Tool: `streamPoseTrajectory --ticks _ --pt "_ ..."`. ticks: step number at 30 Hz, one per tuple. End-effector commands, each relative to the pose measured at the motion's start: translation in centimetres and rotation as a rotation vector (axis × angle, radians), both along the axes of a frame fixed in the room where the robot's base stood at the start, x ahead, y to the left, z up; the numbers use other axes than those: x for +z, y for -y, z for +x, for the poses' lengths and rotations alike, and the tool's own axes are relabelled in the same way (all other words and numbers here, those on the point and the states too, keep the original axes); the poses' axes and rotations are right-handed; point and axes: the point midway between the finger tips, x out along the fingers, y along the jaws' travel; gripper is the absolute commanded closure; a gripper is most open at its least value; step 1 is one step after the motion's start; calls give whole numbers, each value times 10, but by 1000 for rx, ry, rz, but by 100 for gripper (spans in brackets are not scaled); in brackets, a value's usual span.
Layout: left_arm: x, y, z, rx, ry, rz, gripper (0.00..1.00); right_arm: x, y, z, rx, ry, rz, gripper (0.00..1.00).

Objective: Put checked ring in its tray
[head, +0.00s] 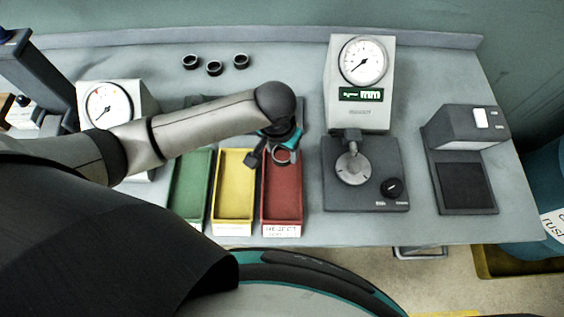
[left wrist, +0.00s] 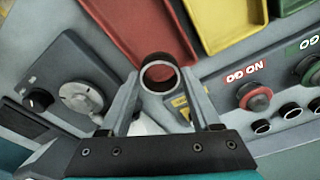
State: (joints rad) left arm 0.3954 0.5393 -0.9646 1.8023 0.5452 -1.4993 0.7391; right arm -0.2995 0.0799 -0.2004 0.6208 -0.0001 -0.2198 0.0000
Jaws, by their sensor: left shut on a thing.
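My left gripper (head: 280,145) hangs over the far end of the red tray (head: 283,200), which is labelled REJECT. It is shut on a dark-rimmed metal ring (head: 283,156). In the left wrist view the ring (left wrist: 159,74) sits between the two fingertips (left wrist: 160,82), clear of the surfaces behind it. The yellow tray (head: 235,190) and the green tray (head: 191,185) lie side by side to the left of the red one. The trays' visible floors look empty. My right gripper is not in view.
Three rings (head: 214,68) stand at the back of the bench. A dial gauge (head: 362,62) with a dark base is right of the trays; another dial (head: 108,103) is at left. A grey device (head: 466,140) stands farther right. The left wrist view shows a NO GO gauge (left wrist: 255,97).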

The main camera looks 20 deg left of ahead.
Motion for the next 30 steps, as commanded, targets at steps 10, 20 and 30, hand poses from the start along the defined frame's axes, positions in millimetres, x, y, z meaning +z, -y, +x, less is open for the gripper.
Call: streamPoseTrajectory --ticks 10,20,30 --pt "-41 0 0 0 1 0 100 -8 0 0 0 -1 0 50" --pt "-66 0 1 -1 3 -1 100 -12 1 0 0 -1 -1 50" --pt "-69 1 0 0 2 -1 31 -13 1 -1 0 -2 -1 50"
